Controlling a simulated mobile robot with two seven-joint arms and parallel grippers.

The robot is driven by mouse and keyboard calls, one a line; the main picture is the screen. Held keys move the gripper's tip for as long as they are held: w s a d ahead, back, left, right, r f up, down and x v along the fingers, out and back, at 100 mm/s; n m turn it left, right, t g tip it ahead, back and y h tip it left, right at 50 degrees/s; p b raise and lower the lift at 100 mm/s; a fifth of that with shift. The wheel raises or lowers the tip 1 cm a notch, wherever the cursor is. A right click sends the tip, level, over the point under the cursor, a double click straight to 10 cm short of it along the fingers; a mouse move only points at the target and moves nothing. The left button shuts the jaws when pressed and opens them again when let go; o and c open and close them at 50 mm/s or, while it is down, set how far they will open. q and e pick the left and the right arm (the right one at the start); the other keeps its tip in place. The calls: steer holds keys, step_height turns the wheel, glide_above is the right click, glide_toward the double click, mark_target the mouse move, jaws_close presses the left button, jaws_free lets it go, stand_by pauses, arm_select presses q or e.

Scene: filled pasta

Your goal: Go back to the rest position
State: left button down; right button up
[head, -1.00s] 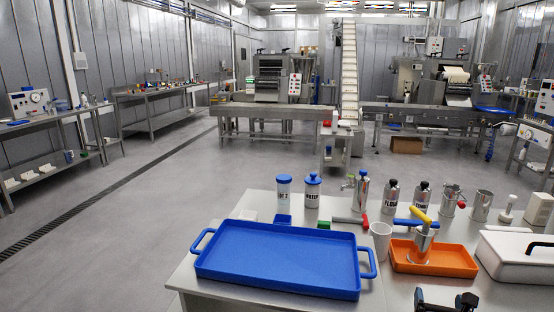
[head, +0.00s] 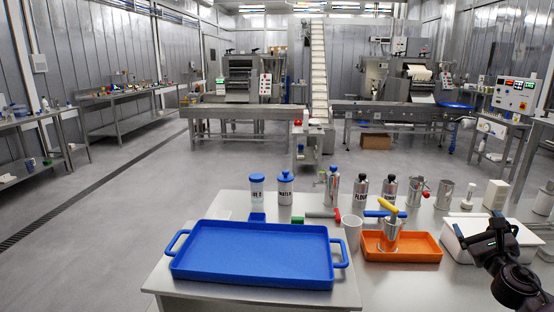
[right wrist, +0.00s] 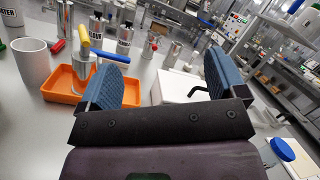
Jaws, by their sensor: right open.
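My right gripper (head: 486,234) is in the head view at the lower right, raised above the right part of the table, in front of the white box with a black handle (head: 462,242). In the right wrist view its two blue-padded fingers (right wrist: 162,80) stand wide apart with nothing between them. The orange tray (right wrist: 62,84) and the white box (right wrist: 180,88) lie beyond the fingers there. My left gripper is not in view.
A blue tray (head: 250,284) lies on the table at front left. The orange tray (head: 425,257) holds a metal cup (head: 391,236) with a yellow-handled tool. A white cup (head: 352,232) stands beside it. Several labelled bottles and canisters line the back.

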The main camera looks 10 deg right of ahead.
step_height(320, 180, up, 7)
steer(key=d+n+y, duration=0.1)
steer(key=d+n, duration=0.2)
steer(key=s+a+f+m+g+y, duration=0.1)
steer(key=s+a+f+m+g, duration=0.15)
steer(key=s+f+m, duration=0.5)
steer(key=s+a+f+m+g+y, duration=0.15)
steer(key=s+a+f+m, duration=0.25)
steer(key=f+m, duration=0.7)
steer(key=s+a+f+m+g+y, duration=0.1)
steer(key=s+a+f+m+g, duration=0.25)
steer(key=s+f+m, duration=0.45)
steer(key=s+a+f+m+g+y, duration=0.25)
steer(key=s+a+f+m, duration=0.35)
steer(key=s, duration=0.4)
steer(key=a+f+m, duration=0.2)
steer(key=a+m, duration=0.2)
steer(key=a, duration=0.4)
steer(key=a+f+m+t+h, duration=0.1)
steer(key=a+f+m, duration=0.2)
steer(key=a, duration=0.6)
steer(key=shift+w+m, duration=0.3)
steer(key=shift+m, duration=0.55)
